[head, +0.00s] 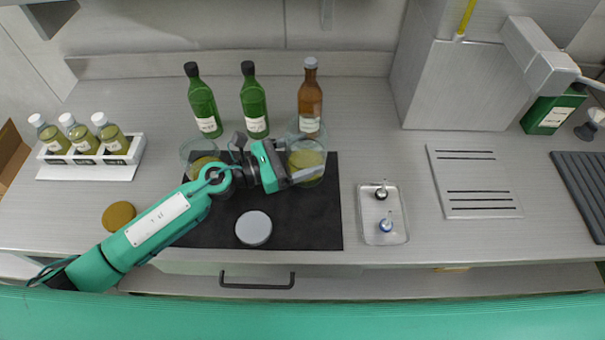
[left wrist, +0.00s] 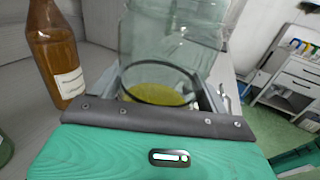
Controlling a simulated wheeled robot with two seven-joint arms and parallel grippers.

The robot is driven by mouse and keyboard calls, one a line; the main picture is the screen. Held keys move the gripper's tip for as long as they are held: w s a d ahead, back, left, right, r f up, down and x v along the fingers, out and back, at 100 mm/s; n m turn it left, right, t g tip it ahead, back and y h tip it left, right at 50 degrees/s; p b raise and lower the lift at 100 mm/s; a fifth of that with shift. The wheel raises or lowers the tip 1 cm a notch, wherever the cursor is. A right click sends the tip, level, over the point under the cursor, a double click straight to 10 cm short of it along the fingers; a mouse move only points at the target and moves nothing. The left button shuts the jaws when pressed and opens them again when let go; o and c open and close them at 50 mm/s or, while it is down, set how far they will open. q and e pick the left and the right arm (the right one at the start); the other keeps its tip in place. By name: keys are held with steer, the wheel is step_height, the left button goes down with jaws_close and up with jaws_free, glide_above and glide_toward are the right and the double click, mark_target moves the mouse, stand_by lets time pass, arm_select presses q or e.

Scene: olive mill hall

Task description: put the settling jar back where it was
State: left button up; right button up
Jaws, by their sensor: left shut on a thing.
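A clear glass jar with yellow-green oil at its bottom (head: 308,157) is at the back right of the dark mat (head: 310,225). My left gripper (head: 293,163) is shut on it from the left. In the left wrist view the jar (left wrist: 172,45) stands between the fingers, its oil low near the grip. I cannot tell whether its base touches the mat. A second glass jar with oil (head: 197,155) is at the mat's back left, partly hidden by my left arm. A round grey disc (head: 253,229) lies on the mat's front. My right gripper is not in view.
Two green bottles (head: 204,105) and an amber bottle (head: 310,100) stand close behind the mat. A white rack with small bottles (head: 120,172) is at left, near a brown disc (head: 119,214). A metal tray (head: 370,236) with two small stoppers lies right of the mat.

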arm_select(q)
steer(key=shift+f, duration=0.85)
step_height(320, 180, down, 4)
steer(key=shift+f, duration=0.2)
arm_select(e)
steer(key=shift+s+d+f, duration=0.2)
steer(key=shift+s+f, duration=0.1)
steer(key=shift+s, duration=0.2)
arm_select(q)
steer(key=shift+f+b, duration=0.15)
steer(key=shift+b, duration=0.15)
steer(key=o, duration=1.7)
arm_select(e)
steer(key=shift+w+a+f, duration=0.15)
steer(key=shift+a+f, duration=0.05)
arm_select(q)
steer(key=shift+a, duration=0.1)
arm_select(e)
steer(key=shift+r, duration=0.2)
